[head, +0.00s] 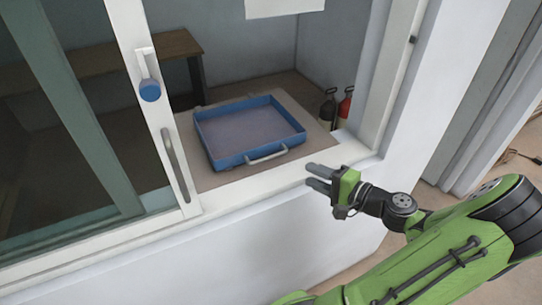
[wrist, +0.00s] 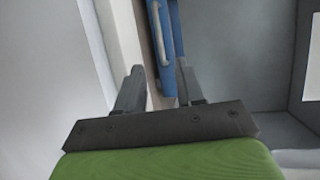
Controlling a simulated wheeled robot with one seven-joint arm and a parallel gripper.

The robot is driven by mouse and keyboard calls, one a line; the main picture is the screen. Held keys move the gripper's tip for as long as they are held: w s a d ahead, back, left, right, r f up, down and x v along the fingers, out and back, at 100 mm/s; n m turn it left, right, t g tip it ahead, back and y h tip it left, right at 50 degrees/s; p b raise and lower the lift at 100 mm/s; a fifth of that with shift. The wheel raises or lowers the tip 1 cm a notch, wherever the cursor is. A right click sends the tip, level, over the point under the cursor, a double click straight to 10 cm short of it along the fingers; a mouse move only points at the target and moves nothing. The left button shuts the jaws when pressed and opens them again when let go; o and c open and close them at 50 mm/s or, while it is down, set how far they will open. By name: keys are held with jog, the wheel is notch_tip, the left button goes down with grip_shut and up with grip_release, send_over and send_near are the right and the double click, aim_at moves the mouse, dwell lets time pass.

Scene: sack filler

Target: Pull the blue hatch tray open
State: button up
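The blue hatch tray (head: 225,161) is a shallow rectangular tray lying flat on a brown board behind the window sill. Its silver handle (head: 267,154) is on the near side, facing the sill. In the wrist view the tray (wrist: 176,70) and its handle (wrist: 164,32) show beyond the fingertips. My gripper (head: 314,177) is over the sill, to the right of and nearer than the handle. Its two fingers are apart with nothing between them in the wrist view (wrist: 162,78). The handle is not touched.
A sliding window frame (head: 160,120) with a vertical grab handle (head: 175,163) and a blue knob (head: 149,91) stands left of the tray. The white sill (head: 240,193) runs in front. A wooden bench (head: 170,45) is at the back.

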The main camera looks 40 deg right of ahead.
aim_at(271, 158)
jog(key=w+f, duration=0.1)
jog(key=w, duration=0.3)
jog(key=w+a+f+b, duration=0.1)
jog(key=w, duration=0.9)
jog(key=shift+a+f, duration=0.35)
jog(key=shift+f, duration=0.05)
jog(key=shift+s, duration=0.1)
grip_shut()
